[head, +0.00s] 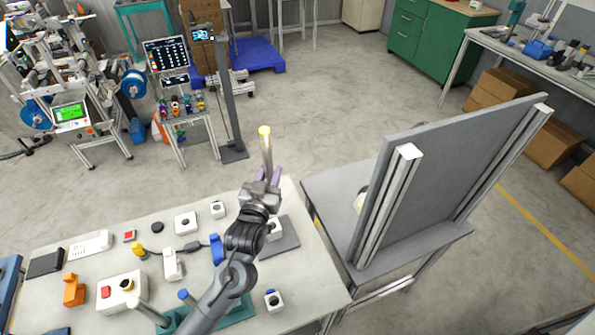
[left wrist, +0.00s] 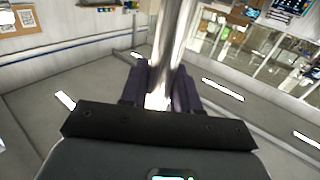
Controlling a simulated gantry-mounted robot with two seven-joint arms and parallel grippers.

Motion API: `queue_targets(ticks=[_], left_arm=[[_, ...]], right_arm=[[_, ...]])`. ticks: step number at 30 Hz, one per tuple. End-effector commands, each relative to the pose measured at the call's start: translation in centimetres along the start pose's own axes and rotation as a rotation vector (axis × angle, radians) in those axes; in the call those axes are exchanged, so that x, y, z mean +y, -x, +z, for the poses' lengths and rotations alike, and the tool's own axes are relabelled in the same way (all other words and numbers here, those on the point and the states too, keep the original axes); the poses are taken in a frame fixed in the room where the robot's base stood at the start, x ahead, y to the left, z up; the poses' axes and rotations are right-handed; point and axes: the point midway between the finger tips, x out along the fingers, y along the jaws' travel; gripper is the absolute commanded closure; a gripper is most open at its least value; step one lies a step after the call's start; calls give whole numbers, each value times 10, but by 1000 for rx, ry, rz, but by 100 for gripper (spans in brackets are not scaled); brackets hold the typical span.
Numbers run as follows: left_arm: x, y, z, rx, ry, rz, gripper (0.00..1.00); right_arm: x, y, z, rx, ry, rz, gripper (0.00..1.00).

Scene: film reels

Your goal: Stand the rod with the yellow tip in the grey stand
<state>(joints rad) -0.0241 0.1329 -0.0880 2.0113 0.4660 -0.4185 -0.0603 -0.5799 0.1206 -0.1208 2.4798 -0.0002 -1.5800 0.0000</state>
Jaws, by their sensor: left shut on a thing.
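The rod with the yellow tip (head: 266,148) is a pale metallic cylinder, held nearly upright with its yellow end up. My left gripper (head: 262,183) is shut on it above the right part of the workbench. The rod (left wrist: 176,45) also shows in the left wrist view, between the dark purple fingers (left wrist: 160,92). A flat dark grey piece (head: 284,240) lies on the bench below the gripper, partly hidden by my arm. It may be the grey stand, but I cannot tell for sure. My right gripper is not in view.
A teal rack (head: 238,308) with a blue-tipped rod (head: 187,298) is at the front, partly behind my arm. Small white boxes (head: 186,222), an orange piece (head: 73,290) and a button box (head: 121,291) lie on the bench (head: 215,310). A tall grey panel (head: 445,170) stands right.

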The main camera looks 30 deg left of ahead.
Motion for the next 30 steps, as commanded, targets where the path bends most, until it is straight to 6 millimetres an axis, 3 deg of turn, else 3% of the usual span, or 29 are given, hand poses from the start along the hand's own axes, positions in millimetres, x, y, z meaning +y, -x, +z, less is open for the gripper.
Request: queue_targets(ticks=[2,8,17,27,30], left_arm=[[-10,4,-1,-3,-2,-8,100],[-12,7,10,0,1,-7,100],[-12,7,29,1,1,-5,100],[-11,8,65,1,1,-5,100],[-12,8,74,0,0,-5,100]], right_arm=[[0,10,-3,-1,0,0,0],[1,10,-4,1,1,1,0],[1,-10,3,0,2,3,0],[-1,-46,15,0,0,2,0],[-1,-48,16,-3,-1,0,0]])
